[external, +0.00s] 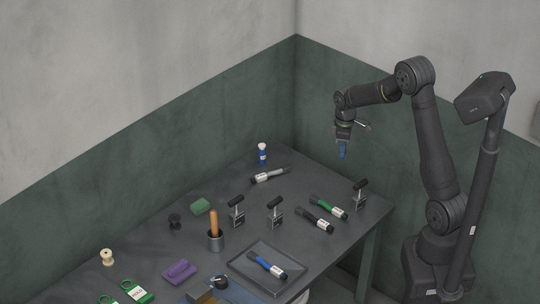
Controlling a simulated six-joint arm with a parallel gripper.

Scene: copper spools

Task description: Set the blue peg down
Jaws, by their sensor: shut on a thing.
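The blue peg (342,153) hangs below my gripper (342,143), small in the external view. My gripper is shut on its upper part and points down. The peg is upright and held in the air above the far right part of the dark table (330,245), clear of the surface. The fingertips are too small to make out in detail.
Black-handled clamps (275,213) stand near the table's middle. Green-banded (328,207) and grey (315,219) cylinders lie near the right edge. A tray (240,262) holds a blue-and-black cylinder (267,265). A blue-and-white bottle (262,154) stands at the back corner. Walls border the table behind.

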